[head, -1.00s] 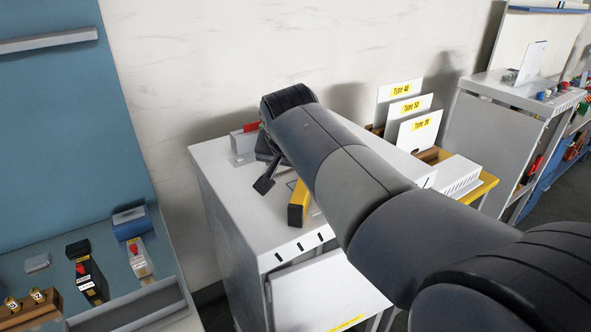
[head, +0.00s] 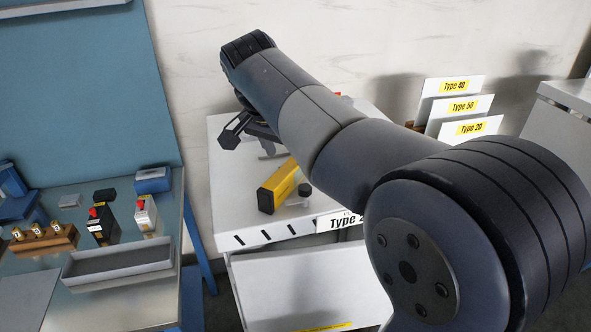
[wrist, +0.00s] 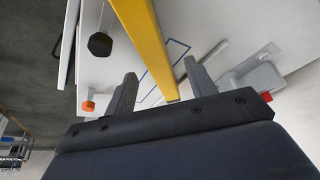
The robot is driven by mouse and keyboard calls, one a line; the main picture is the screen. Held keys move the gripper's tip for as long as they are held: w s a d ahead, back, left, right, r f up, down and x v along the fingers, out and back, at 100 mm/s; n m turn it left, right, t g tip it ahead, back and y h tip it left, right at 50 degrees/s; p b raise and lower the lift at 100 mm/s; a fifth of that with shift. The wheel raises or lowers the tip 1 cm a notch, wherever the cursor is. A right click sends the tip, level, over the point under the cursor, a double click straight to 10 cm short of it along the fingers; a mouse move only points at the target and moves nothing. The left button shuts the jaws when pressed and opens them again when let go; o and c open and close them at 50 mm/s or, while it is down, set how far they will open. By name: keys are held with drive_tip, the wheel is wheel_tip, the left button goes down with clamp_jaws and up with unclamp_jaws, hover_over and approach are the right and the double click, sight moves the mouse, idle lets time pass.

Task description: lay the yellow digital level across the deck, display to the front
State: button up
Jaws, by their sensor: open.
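The yellow digital level (head: 278,187) lies on the white deck (head: 228,185) of a cabinet, its dark end toward the front edge. I cannot make out its display. In the wrist view the level (wrist: 150,45) runs from the top edge down to between my fingers and partly overlaps a blue outline (wrist: 181,45) on the deck. My gripper (head: 240,130) is open and appears above and behind the level. Its two fingers stand on either side of the level in the wrist view (wrist: 159,72), with no contact visible. My arm hides the back right of the deck.
A black knob (head: 304,189) stands right of the level, and a "Type 2" sign (head: 338,222) is at the front right. Labelled cards (head: 463,105) stand behind to the right. A bench (head: 60,292) with a grey tray (head: 118,262) is at left.

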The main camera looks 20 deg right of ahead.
sight(293, 162)
drive_tip(key=f, duration=0.1)
drive_tip(key=w+d+f+p, duration=0.1)
drive_tip(key=d+f, duration=0.1)
drive_tip(key=f, duration=0.1)
drive_tip(key=shift+w+d, duration=0.2)
drive_tip(key=shift+w, duration=0.1)
drive_tip(key=shift+w+f, duration=0.15)
drive_tip(key=shift+f, duration=0.35)
drive_tip(key=shift+c, duration=0.5)
clamp_jaws()
